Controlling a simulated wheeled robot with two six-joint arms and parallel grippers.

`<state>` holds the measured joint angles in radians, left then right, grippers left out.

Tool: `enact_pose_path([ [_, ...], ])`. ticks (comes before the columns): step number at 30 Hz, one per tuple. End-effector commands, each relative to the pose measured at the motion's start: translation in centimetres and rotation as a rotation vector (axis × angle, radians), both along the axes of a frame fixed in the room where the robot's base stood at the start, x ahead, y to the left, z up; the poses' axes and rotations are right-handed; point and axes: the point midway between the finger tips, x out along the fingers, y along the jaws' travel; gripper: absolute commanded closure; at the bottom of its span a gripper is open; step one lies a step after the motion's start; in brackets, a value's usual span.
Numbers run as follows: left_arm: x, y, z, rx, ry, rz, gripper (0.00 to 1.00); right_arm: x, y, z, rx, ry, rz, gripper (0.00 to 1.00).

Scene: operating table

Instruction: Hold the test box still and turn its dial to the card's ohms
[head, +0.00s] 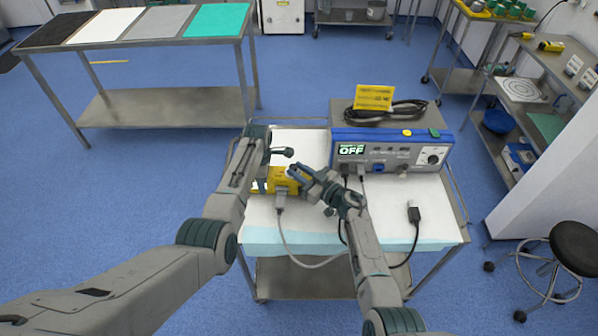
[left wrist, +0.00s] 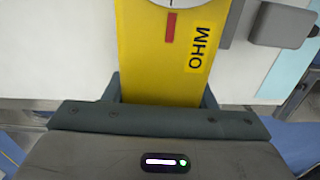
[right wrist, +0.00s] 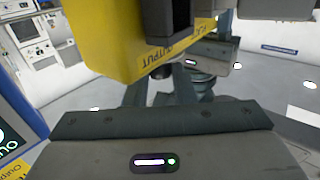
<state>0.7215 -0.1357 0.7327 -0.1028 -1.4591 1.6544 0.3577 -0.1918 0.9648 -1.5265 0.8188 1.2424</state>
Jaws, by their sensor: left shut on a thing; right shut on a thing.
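The yellow test box (head: 262,186) lies on the white-draped cart. My left gripper (head: 256,178) is shut across its left end; the left wrist view shows the fingers on both sides of the box (left wrist: 160,55), beside a red mark and an OHM label. The edge of a white dial face (left wrist: 182,3) shows at the top of that view. My right gripper (head: 298,176) is at the box's right part, shut on what seems to be the dial's dark knob (right wrist: 163,72), mostly hidden. The yellow card (head: 374,97) stands behind; its writing is too small to read.
A blue unit (head: 385,150) reading OFF stands right behind the box, with a black cable coil (head: 385,111) on top. A grey plug (head: 280,198) and cable leave the box's front. A loose black plug (head: 414,214) lies on the drape's right.

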Motion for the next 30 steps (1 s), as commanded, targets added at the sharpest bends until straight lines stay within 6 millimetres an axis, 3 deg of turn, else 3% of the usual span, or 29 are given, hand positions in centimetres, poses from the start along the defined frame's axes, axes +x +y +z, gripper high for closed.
enact_pose_path([
  [12,0.0,-0.1,0.0,-0.001,0.001,-0.002,0.82,0.2,-0.1,0.1,0.0,0.0,0.056,0.99],
  [13,0.0,-0.1,0.0,-0.001,0.001,-0.002,0.82,0.2,-0.1,0.1,0.0,0.0,0.055,0.73],
  [16,0.0,-0.1,0.0,-0.001,0.001,-0.002,0.82,0.2,-0.1,0.1,0.0,0.0,0.055,0.54],
  [26,0.0,-0.1,0.0,-0.001,0.001,-0.001,0.82,0.0,-0.4,0.0,0.0,0.0,0.055,0.54],
  [30,0.0,0.0,0.0,-0.001,0.0,-0.001,0.82,-1.0,-1.8,-0.1,-0.002,0.0,0.055,0.54],
])
